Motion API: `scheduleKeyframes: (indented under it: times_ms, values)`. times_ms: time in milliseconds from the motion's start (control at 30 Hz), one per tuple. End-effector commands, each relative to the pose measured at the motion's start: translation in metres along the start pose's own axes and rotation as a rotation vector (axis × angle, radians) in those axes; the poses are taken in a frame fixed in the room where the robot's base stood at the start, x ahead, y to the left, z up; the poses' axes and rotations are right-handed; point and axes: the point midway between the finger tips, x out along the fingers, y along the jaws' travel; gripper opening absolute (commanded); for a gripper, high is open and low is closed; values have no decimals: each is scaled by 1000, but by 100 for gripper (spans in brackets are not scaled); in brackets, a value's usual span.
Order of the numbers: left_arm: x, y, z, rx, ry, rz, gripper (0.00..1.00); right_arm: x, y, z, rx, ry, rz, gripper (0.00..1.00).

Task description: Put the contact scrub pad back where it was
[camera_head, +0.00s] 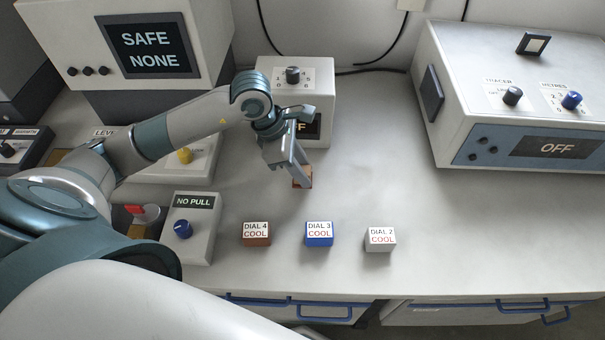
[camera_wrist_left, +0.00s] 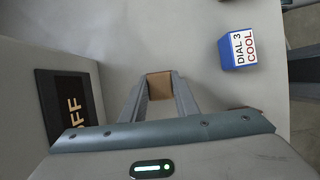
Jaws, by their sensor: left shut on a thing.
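My left gripper (camera_head: 300,178) is shut on a small brown block-like pad (camera_head: 303,177), above or on the open worktop in front of the box with the OFF display. The left wrist view shows the pad (camera_wrist_left: 159,86) as a plain brown face between the two fingertips. It carries no readable label, so I cannot tell for sure that it is the contact scrub pad. I cannot tell whether it touches the worktop. My right gripper is not in view.
Blocks marked DIAL 4 (camera_head: 256,234), DIAL 3 (camera_head: 319,234) and DIAL 2 (camera_head: 380,239) stand along the front. The NO PULL box (camera_head: 192,228) is left of them, the tracer box (camera_head: 515,105) at right. The worktop (camera_head: 400,170) between is clear.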

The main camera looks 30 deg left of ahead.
Motion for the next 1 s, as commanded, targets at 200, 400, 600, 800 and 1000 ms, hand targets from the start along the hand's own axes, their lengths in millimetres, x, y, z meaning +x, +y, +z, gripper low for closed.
scheduleKeyframes:
  times_ms: [200, 400, 600, 800, 1000]
  values:
    - [21, -1, -9, -2, 0, -2, 7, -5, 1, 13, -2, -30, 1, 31]
    - [24, 0, -10, -1, 0, 0, 7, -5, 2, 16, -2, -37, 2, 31]
    - [27, 0, -11, 0, 0, 0, 7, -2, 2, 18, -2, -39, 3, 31]
    - [26, 0, -11, -1, 0, 0, 46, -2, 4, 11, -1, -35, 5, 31]
    - [26, 0, -11, -1, 0, 0, 46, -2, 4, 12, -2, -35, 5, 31]
